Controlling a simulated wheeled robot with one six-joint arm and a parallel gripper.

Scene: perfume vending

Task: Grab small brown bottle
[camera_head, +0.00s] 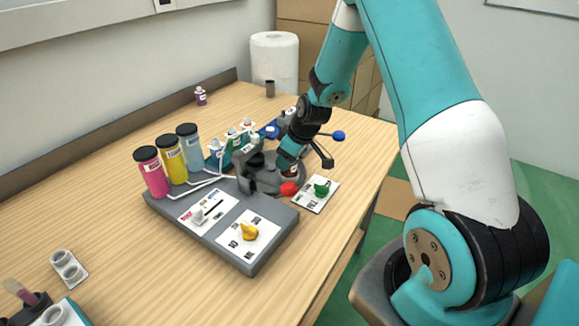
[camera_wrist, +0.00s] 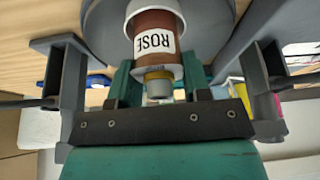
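A small brown bottle (camera_wrist: 152,22) with a white ROSE label shows at the top centre of the wrist view. Its narrower pale end points toward my gripper, and a white ring surrounds its far end. In the head view, a small brown patch with a pale label (camera_head: 292,170) shows just below my gripper (camera_head: 292,150), partly hidden. I see no contact with the bottle.
A grey machine (camera_head: 262,222) with a yellow knob stands beside pink, yellow and blue cylinders. A white card with a green knob (camera_head: 321,188) lies to the right. Small bottles (camera_head: 232,134) crowd behind the machine. A paper roll (camera_head: 275,58) stands at the back. The left table is mostly clear.

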